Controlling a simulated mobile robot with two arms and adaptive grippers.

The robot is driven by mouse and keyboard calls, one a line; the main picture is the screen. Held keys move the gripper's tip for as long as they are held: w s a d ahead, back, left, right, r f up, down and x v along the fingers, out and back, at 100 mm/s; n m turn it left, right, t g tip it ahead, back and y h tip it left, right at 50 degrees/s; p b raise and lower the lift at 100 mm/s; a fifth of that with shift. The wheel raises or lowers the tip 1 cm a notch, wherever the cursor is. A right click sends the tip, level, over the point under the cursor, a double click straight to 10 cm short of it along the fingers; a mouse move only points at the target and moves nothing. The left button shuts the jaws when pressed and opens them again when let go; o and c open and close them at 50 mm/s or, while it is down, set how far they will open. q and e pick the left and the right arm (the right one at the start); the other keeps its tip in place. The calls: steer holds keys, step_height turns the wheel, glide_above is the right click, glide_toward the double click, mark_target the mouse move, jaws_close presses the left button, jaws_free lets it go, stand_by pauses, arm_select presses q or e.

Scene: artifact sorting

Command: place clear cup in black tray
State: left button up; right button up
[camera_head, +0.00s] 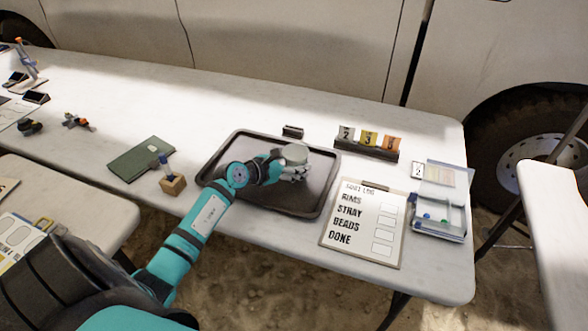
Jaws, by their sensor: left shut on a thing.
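The black tray (223,156) lies flat near the middle of the white table. My left arm reaches in from the lower left over the tray. My left gripper (290,170) is above the tray's right half, shut on a pale, cup-like thing (295,153), likely the clear cup. Whether the cup touches the tray floor cannot be told, and the gripper hides part of it. My right gripper is not in view.
A clipboard (363,222) lies right of the tray, with a clear box (440,217) holding small beads beyond it. A numbered card holder (366,149) stands behind. A green notebook (141,159) and a wooden block (172,184) are left of the tray.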

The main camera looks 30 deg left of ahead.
arm_select(q)
steer(key=shift+f, duration=1.05)
steer(key=shift+f, duration=0.15)
steer(key=o, duration=0.9)
steer(key=shift+o, duration=0.2)
steer(key=shift+r, duration=0.3)
steer(key=v, duration=1.2)
steer(key=shift+f, duration=0.1)
